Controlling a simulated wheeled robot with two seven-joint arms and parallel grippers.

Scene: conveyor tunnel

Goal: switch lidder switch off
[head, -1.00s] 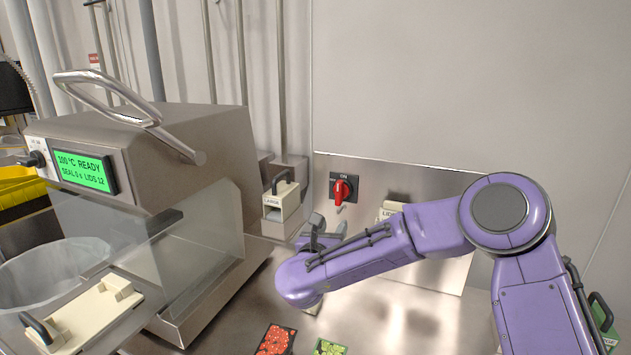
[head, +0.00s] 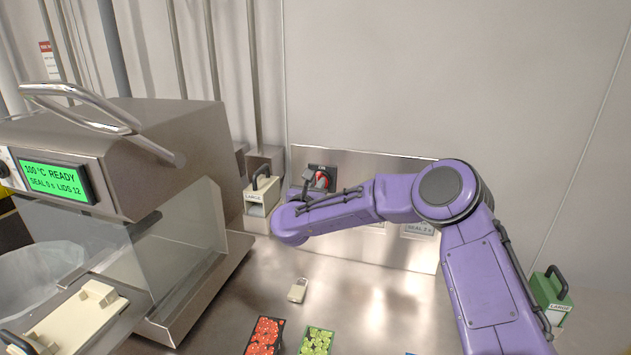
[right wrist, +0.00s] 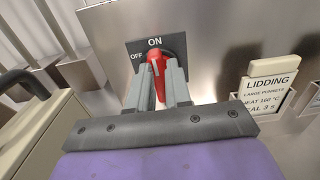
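The lidder switch is a red rotary handle (head: 321,180) on a dark plate on the steel wall panel, mostly behind my right arm in the head view. In the right wrist view the red handle (right wrist: 158,78) lies between the two grey fingers of my right gripper (right wrist: 158,90). The plate (right wrist: 140,50) reads ON at the top and OFF at the left, and the handle's upper end is near ON. The fingers stand on both sides of the handle; whether they press on it is unclear. In the head view my right gripper (head: 308,190) is at the switch. My left gripper is not in view.
The lidding machine (head: 130,150) with a green READY display (head: 55,180) stands at the left. Red and green punnets (head: 265,336) (head: 317,341) and a small tag (head: 298,290) lie on the steel counter.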

